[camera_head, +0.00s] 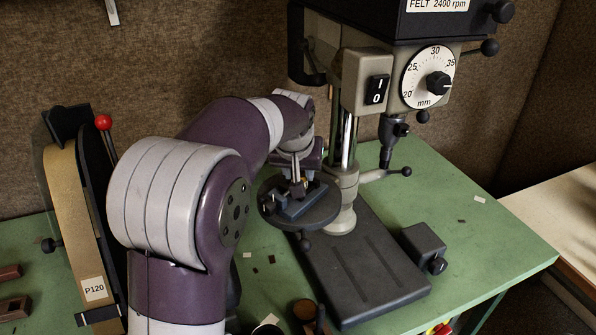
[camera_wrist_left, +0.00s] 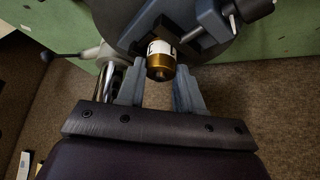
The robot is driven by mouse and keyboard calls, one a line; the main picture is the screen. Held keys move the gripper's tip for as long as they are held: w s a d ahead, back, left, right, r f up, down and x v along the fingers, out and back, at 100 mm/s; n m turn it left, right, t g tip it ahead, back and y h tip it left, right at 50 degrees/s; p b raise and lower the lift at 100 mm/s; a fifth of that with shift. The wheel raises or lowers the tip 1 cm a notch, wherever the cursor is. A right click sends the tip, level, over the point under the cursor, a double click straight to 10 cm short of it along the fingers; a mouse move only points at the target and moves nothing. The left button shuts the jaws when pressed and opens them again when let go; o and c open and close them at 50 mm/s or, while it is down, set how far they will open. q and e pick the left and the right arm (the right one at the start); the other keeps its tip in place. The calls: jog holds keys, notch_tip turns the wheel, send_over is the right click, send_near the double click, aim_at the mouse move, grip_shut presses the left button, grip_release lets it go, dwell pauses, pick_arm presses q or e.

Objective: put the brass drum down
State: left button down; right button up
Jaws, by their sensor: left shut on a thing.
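The brass drum (camera_wrist_left: 160,67) shows in the left wrist view as a small gold cylinder with a white band, its end facing my camera. My left gripper (camera_wrist_left: 160,86) is shut on it, one finger on each side. The drum is at the blue-grey vise (camera_wrist_left: 214,22), by its jaws; I cannot tell whether it touches them. In the head view my left gripper (camera_head: 298,183) is over the vise (camera_head: 291,208) on the round drill table (camera_head: 322,215). The drum is mostly hidden there. My right gripper is not in view.
The drill press head (camera_head: 366,80) and column (camera_head: 348,140) stand close to the right of my left gripper. A belt sander (camera_head: 68,190) with a red-knobbed lever is at the left. A dark block (camera_head: 424,246) lies by the press base (camera_head: 365,265).

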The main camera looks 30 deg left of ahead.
pick_arm(q)
jog(key=c, duration=0.7)
grip_release()
jog(key=shift+w+f, duration=0.2)
jog(key=shift+f, duration=0.1)
jog(key=shift+c, duration=0.2)
jog(key=shift+w, duration=0.15)
jog(key=shift+a+r, duration=0.1)
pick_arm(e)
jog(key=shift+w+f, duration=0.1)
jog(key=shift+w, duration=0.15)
pick_arm(q)
jog(key=shift+s+r, duration=0.25)
jog(key=shift+r, duration=0.05)
jog(key=v, duration=0.6)
jog(key=shift+w, duration=0.15)
jog(key=p+v, duration=0.3)
jog(key=v, duration=0.2)
jog(key=shift+r, duration=0.2)
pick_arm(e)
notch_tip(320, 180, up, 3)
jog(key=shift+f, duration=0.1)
